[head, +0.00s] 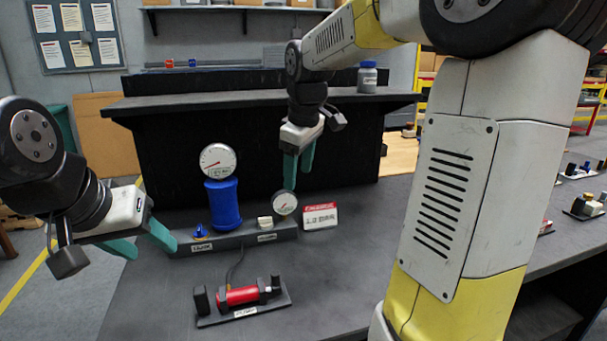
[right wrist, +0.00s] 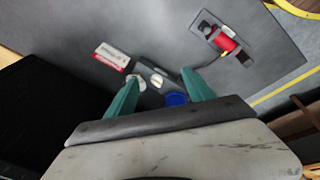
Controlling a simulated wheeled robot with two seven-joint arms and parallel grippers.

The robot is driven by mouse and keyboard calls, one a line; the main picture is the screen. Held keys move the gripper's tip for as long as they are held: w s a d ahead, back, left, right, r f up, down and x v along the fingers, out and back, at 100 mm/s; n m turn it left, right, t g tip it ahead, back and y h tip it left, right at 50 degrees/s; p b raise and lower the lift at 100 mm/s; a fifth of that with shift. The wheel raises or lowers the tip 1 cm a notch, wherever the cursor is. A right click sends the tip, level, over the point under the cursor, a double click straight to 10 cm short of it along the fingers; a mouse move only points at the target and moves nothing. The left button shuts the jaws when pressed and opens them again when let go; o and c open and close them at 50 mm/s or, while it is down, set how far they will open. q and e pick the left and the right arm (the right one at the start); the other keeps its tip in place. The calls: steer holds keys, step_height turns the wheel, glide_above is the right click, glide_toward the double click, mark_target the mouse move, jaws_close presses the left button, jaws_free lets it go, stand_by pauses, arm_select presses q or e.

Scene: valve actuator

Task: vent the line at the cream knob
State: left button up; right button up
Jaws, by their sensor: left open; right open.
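The cream knob (head: 265,222) sits on the right part of a dark manifold base (head: 240,237), with a label below it. It also shows in the right wrist view (right wrist: 157,80), between the fingers in the picture. A blue knob (head: 201,231) is on the base's left end. A blue tank (head: 223,204) with a large gauge (head: 218,160) stands between them; a smaller gauge (head: 285,203) is right of the cream knob. My right gripper (head: 299,172) is open and empty, above and behind the small gauge. My left gripper (head: 150,245) is open and empty, left of the base.
A red cylinder (head: 240,296) on a dark plate lies in front, joined to the base by a hose. A red-and-white sign (head: 320,216) stands right of the small gauge. A raised dark shelf (head: 240,99) closes off the back. The tabletop is clear around the red cylinder.

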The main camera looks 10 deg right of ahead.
steer(key=shift+s+d+r+m+t, duration=0.15)
steer(key=shift+s+d+m, duration=0.15)
steer(key=shift+s, duration=0.55)
steer(key=shift+s+d+r+m+t, duration=0.1)
steer(key=shift+s+d+r+m, duration=0.15)
steer(key=shift+s+m, duration=0.4)
steer(key=shift+s+d+r+m+t, duration=0.15)
steer(key=shift+s+d, duration=0.1)
steer(key=shift+s, duration=0.75)
steer(key=s+f+m+t+y, duration=0.1)
steer(key=s+m, duration=0.6)
steer(key=s, duration=0.7)
step_height(320, 180, down, 2)
steer(key=shift+s+a+f+t+y, duration=0.1)
steer(key=shift+s+a+t+y, duration=0.25)
steer(key=shift+t, duration=0.35)
steer(key=shift+w+d, duration=0.1)
steer(key=shift+d, duration=0.1)
